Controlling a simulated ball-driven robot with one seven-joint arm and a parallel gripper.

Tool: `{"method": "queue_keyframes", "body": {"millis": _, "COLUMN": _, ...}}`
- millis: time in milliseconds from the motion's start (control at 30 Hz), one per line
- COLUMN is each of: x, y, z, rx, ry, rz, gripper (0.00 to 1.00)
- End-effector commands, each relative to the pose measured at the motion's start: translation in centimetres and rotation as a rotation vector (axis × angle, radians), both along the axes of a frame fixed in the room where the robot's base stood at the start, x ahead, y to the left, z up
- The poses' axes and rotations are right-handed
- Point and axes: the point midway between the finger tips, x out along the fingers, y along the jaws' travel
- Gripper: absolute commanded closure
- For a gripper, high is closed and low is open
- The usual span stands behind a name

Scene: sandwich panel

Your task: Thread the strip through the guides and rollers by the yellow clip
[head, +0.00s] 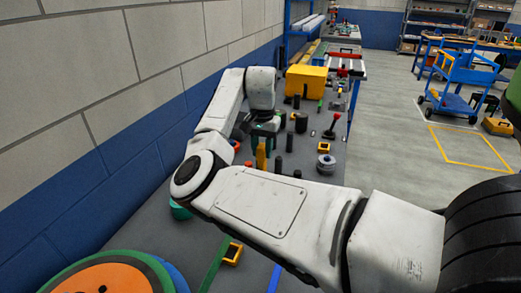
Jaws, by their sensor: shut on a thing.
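My white arm crosses the picture, and my gripper (263,133) is small and partly hidden at its far end, over the bench. An upright yellow piece, seemingly the yellow clip (261,157), shows just below the gripper, which is shut on it; the fingertips are hard to make out. A green strip (214,271) lies on the near bench, beside a square yellow guide (232,254) with a dark opening. Its course past my arm is hidden. Another yellow guide (324,147) and several dark upright rollers (301,123) stand farther along.
A large orange and green disc (118,278) fills the lower left. A grey round part (326,164) and a red-knobbed lever (332,124) stand at right. A yellow box (306,81) sits farther back. The blue and grey wall bounds the left side.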

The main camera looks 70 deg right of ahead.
Motion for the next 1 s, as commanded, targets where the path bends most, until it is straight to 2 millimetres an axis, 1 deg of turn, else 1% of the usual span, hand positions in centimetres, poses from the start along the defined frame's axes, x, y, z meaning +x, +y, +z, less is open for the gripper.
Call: {"method": "queue_keyframes", "body": {"millis": 1000, "x": 0.1, "y": -5.6, "z": 0.1, "rx": -0.002, "ry": 0.000, "rz": 0.000, "gripper": 1.00}}
